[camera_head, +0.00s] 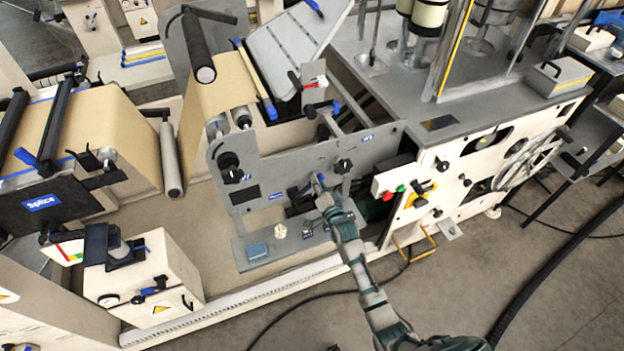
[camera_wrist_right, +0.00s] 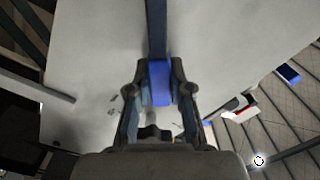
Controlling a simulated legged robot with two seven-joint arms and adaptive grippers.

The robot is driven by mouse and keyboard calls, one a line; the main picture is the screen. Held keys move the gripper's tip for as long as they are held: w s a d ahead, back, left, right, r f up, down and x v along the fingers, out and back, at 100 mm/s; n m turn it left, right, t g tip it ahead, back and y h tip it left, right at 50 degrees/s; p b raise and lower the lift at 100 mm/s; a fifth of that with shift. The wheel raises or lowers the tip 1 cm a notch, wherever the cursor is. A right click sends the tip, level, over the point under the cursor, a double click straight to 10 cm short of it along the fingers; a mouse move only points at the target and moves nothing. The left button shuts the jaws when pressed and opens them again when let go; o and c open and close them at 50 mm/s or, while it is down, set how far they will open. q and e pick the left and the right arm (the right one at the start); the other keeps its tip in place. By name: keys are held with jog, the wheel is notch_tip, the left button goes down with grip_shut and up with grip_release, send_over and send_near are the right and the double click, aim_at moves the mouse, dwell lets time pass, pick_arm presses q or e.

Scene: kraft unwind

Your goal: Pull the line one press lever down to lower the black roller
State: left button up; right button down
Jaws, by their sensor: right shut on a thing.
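My right gripper (camera_head: 319,186) is at the front of the grey machine side plate (camera_head: 270,160), with its arm reaching up from the bottom right. In the right wrist view the right gripper (camera_wrist_right: 160,92) is shut on the blue grip of the press lever (camera_wrist_right: 159,82). The lever's dark bar runs from the grip to the top of that picture. In the head view only a small blue part of the lever (camera_head: 320,177) shows at the fingers. A black roller (camera_head: 199,50) sits at upper left against the brown kraft web. My left gripper is not in view.
Black knobs (camera_head: 230,168) stick out of the plate near the gripper. A cream panel (camera_head: 430,190) with red and green buttons stands to the right. The grey floor (camera_head: 440,285) at front right is partly clear, with cables across it.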

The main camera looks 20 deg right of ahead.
pick_arm(q)
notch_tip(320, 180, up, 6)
jog(key=b, duration=0.2)
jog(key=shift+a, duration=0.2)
pick_arm(e)
notch_tip(320, 180, down, 7)
jog(key=d+m, duration=0.2)
jog(key=m, duration=0.5)
jog(key=shift+r+m, duration=0.2)
jog(key=shift+m, duration=0.2)
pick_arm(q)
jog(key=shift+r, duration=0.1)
pick_arm(e)
jog(key=c, duration=1.1)
grip_release()
jog(key=shift+f, duration=0.1)
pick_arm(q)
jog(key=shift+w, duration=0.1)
pick_arm(e)
jog(key=shift+o, duration=0.3)
jog(key=shift+w, duration=0.1)
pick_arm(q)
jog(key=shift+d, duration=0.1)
pick_arm(e)
jog(key=shift+r, duration=0.2)
jog(key=s, duration=1.2)
jog(key=shift+d, duration=0.25)
